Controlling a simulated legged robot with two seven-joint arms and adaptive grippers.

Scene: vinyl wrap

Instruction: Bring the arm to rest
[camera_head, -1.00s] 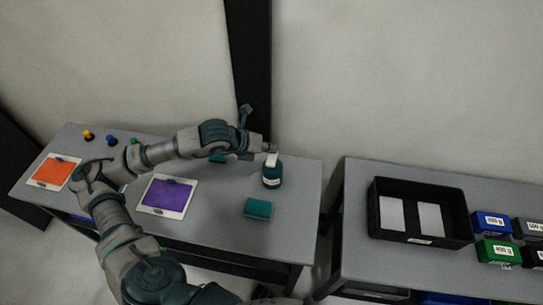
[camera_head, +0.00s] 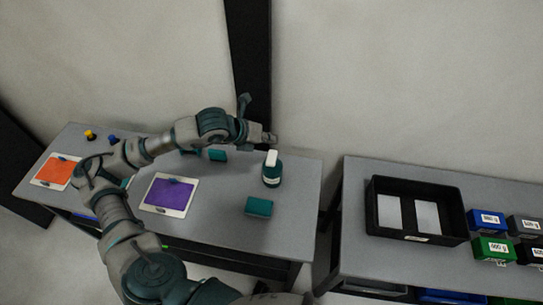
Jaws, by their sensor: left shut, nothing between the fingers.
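My left arm comes in from the lower left and reaches over the left table (camera_head: 222,220). My left gripper (camera_head: 268,139) is shut and empty, raised near the far edge of the table. It is just behind and above a dark teal bottle (camera_head: 272,176) with a white top, which stands upright; a small gap seems to show between them. My right gripper is not in view.
A teal block (camera_head: 259,206) lies in front of the bottle, and another teal item (camera_head: 217,155) is under my arm. Purple (camera_head: 168,194) and orange (camera_head: 54,172) panels lie left. A black tray (camera_head: 418,238) and weight boxes (camera_head: 487,220) sit on the right table.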

